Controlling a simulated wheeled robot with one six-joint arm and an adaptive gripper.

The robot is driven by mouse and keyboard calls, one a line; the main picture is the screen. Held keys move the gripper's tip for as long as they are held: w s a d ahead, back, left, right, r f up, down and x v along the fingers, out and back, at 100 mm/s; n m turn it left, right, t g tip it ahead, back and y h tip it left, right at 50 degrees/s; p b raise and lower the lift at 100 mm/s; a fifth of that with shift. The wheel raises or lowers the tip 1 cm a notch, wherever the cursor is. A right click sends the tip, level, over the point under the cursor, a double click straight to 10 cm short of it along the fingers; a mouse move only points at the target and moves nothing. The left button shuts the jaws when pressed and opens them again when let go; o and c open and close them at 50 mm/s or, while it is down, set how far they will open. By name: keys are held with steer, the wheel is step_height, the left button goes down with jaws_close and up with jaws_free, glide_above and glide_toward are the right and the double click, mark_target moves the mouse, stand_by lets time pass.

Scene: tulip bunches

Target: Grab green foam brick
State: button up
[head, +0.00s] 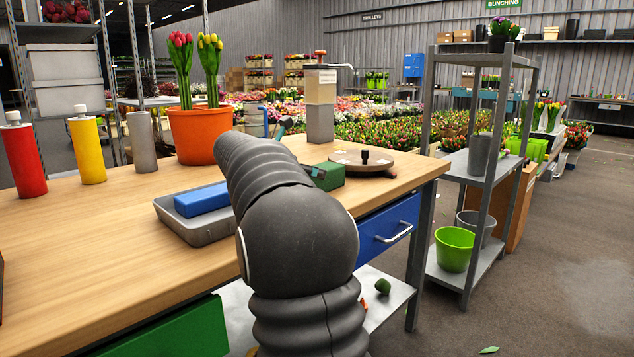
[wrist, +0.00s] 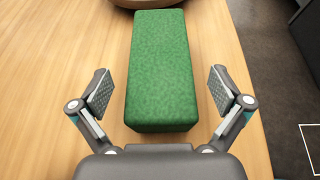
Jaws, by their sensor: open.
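The green foam brick (head: 327,176) lies on the wooden table near its right part, partly hidden behind my arm in the head view. In the wrist view the green foam brick (wrist: 161,70) stretches away from me, its near end between the fingertips. My gripper (wrist: 158,92) is open, with one finger to the left and one to the right of the brick. In the head view my gripper is mostly hidden behind my arm.
A round turntable (head: 362,162) stands just beyond the brick. A grey tray (head: 200,233) with a blue block (head: 202,199) lies left of my arm. An orange tulip pot (head: 195,136) and a dispenser (head: 320,105) stand further back. The table's right edge is close to the brick.

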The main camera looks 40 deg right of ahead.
steer(key=shift+w+d+f, duration=0.1)
steer(key=shift+d+f, duration=0.15)
steer(key=shift+d, duration=0.3)
steer(key=c, duration=1)
steer(key=shift+r, duration=0.1)
